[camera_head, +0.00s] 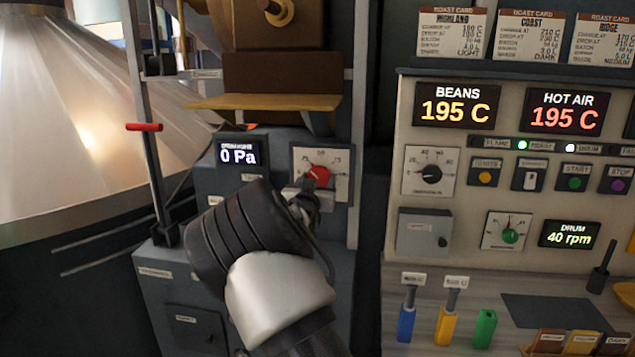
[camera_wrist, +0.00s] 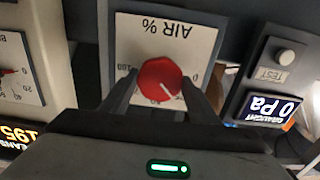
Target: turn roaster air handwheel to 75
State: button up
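The roaster air handwheel is a red round knob (camera_wrist: 160,80) with a white pointer line, on a white dial plate (camera_wrist: 165,45) marked AIR %. In the wrist view the plate is upside down, with 0 at right and 100 at left. The pointer slants to the lower right there, on the 0 side of the scale's middle. The knob also shows in the head view (camera_head: 318,174), partly hidden by my arm. My gripper (camera_wrist: 160,88) has one finger on each side of the knob, very close to its rim. I cannot tell whether the fingers touch it.
A draught display (camera_head: 238,155) reads 0 Pa, left of the dial. A TEST button (camera_wrist: 286,57) is above it in the wrist view. The control panel (camera_head: 510,190) stands to the right, with BEANS and HOT AIR both at 195 C. A ledge (camera_head: 265,102) overhangs the dial.

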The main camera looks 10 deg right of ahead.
jog(key=c, duration=0.4)
jog(key=shift+o, duration=0.2)
jog(key=shift+f+b, duration=0.1)
jog(key=shift+b, duration=0.3)
jog(key=m+b, duration=0.3)
jog(key=shift+d+f, duration=0.1)
jog(key=shift+f, duration=0.05)
jog(key=m+b, duration=0.4)
jog(key=shift+m, duration=0.3)
jog(key=m+b, duration=0.4)
jog(key=m, duration=0.1)
jog(key=shift+b, duration=0.35)
jog(key=m+b, duration=0.1)
jog(key=m, duration=0.1)
jog(key=m+b, duration=0.2)
jog(key=shift+r+m, duration=0.2)
jog(key=shift+m, duration=0.2)
